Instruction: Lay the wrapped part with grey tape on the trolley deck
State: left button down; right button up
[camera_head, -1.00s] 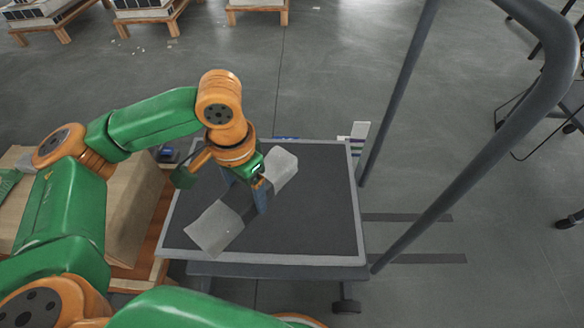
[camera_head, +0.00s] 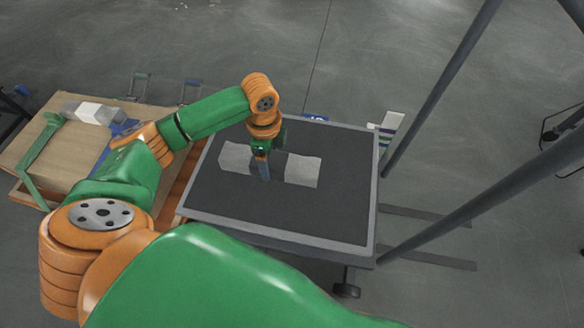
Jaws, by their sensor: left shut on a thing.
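The wrapped part (camera_head: 302,170) is a long pale bundle with a dark grey tape band round its middle. It lies nearly level across the upper left of the dark trolley deck (camera_head: 310,215), which has a light grey rim. My left gripper (camera_head: 263,172) points down and is shut on the part at its taped middle, hiding some of the band. The part is on the deck or very close above it; I cannot tell if it touches. My right gripper is not in view.
The trolley's grey handle bars (camera_head: 440,90) rise at the right. The deck's right and front areas are clear.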

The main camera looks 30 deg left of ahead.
pick_arm(q)
jog(key=w+d+f+b, duration=0.1)
jog(key=w+f, duration=0.1)
jog(key=f, duration=0.1)
jog(key=w+d+f+b, duration=0.1)
jog(key=shift+w+d+f+b, duration=0.2)
jog(key=shift+d+f+b, duration=0.05)
jog(key=shift+d+b, duration=0.05)
jog(key=shift+w+d+f+b, duration=0.5)
jog(key=shift+w+f, duration=0.25)
jog(key=shift+f, duration=0.05)
jog(key=shift+w+d+f, duration=0.1)
jog(key=shift+w+f, duration=0.05)
jog(key=shift+f, duration=0.1)
notch_tip(320, 180, down, 3)
jog(key=shift+w+f+b, duration=0.1)
jog(key=shift+w+b, duration=0.05)
jog(key=shift+b, duration=0.8)
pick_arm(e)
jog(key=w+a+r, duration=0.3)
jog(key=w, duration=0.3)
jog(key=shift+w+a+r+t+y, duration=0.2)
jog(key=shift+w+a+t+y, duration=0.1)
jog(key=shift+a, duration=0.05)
